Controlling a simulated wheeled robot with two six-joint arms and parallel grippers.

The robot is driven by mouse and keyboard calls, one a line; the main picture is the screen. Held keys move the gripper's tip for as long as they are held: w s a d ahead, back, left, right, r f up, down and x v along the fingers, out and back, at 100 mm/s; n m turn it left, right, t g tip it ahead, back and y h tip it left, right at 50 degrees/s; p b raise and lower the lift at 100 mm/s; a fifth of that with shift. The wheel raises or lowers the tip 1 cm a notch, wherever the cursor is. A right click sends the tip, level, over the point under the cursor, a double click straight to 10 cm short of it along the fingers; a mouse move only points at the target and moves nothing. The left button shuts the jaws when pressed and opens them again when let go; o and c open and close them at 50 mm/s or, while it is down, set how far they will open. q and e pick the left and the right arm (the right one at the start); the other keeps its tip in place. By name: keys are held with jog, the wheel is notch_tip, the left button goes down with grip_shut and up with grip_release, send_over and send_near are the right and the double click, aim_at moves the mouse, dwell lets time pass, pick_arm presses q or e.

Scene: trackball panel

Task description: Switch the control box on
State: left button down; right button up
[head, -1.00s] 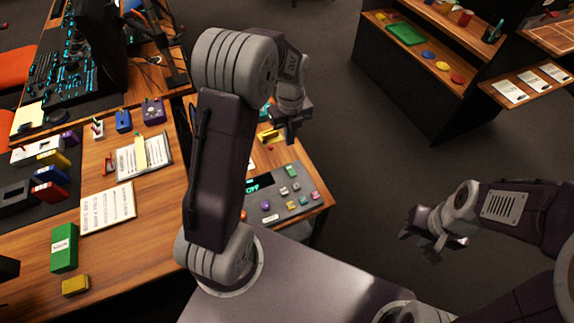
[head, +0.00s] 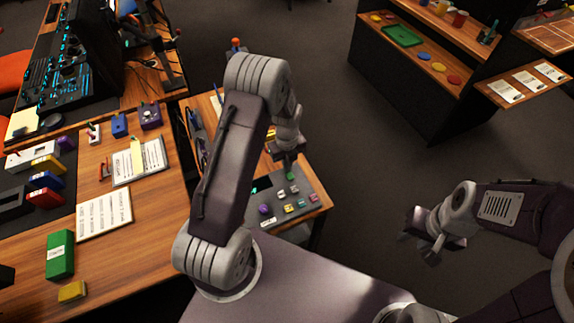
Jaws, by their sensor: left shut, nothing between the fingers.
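The control box (head: 313,201) is a grey panel on the small wooden table, with several coloured buttons and a purple trackball (head: 264,210). My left arm covers most of its lit display, so its text cannot be read now. A green button (head: 291,176) sits near the panel's far edge. My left gripper (head: 289,170) is shut and empty, pointing down right at or just above that green button. I cannot tell whether it touches. My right gripper (head: 421,247) appears open and empty, over the floor at the right.
A large desk (head: 150,215) with notes, coloured boxes and a green box (head: 60,254) fills the left. A dark shelf unit (head: 400,95) with a green tray (head: 403,36) stands at the back right. The floor between is clear.

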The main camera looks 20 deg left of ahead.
pick_arm(q)
jog(key=shift+f, duration=0.3)
jog(key=shift+s+d+r, duration=0.1)
jog(key=shift+s, duration=0.05)
dwell(0.3)
jog(key=shift+s+d+r, duration=0.1)
jog(key=shift+s+d, duration=0.15)
jog(key=shift+s+d+r+p, duration=0.1)
jog(key=shift+s+d+p, duration=0.05)
jog(key=shift+d+p, duration=0.15)
